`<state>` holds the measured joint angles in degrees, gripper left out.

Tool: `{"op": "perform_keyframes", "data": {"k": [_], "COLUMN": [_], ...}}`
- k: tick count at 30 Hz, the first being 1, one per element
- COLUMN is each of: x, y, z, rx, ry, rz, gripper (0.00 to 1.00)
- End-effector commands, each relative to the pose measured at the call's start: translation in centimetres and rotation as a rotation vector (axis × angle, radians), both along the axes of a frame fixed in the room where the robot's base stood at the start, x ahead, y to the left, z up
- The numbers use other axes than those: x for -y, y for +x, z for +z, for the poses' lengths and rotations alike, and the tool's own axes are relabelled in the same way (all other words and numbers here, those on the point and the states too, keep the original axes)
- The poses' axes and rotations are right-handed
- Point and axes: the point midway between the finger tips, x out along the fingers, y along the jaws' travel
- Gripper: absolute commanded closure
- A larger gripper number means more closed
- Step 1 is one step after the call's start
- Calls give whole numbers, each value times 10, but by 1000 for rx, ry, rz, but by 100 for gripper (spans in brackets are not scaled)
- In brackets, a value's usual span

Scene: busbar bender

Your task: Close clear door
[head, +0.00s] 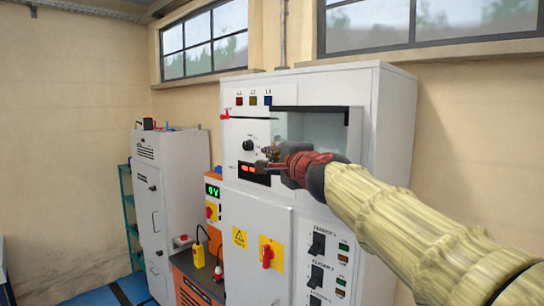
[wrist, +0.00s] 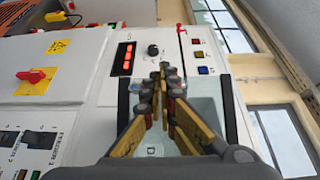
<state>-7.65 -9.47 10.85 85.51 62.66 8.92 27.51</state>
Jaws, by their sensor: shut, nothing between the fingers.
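The clear door (head: 325,130) is a pale, see-through panel with dark edging at the upper front of the white cabinet (head: 395,130). In the wrist view its pale pane (wrist: 205,112) lies behind my fingers, between two dark bars. I cannot tell how far it stands open. My gripper (head: 264,163) is shut and empty, in front of the cabinet at the panel's lower left, over the red digital display. In the wrist view my gripper (wrist: 165,78) has its fingertips together. My gripper and arm hide the panel's lower part, and contact cannot be told.
A black knob (head: 248,145) and a red lever (head: 224,115) are left of the panel. Below are a red rotary switch (head: 267,254) and black breaker switches (head: 317,244). A grey cabinet (head: 168,190) and an orange unit (head: 195,285) stand left.

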Motion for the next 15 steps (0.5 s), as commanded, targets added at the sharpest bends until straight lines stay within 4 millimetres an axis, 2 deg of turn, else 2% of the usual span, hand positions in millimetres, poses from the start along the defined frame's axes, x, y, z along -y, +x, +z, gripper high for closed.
{"op": "perform_keyframes", "data": {"k": [9,15], "x": [8,15], "y": [42,61], "z": [-2,-1], "rx": [-2,0], "ry": [-1,-1], "rz": [10,10], "gripper": [100,100]}}
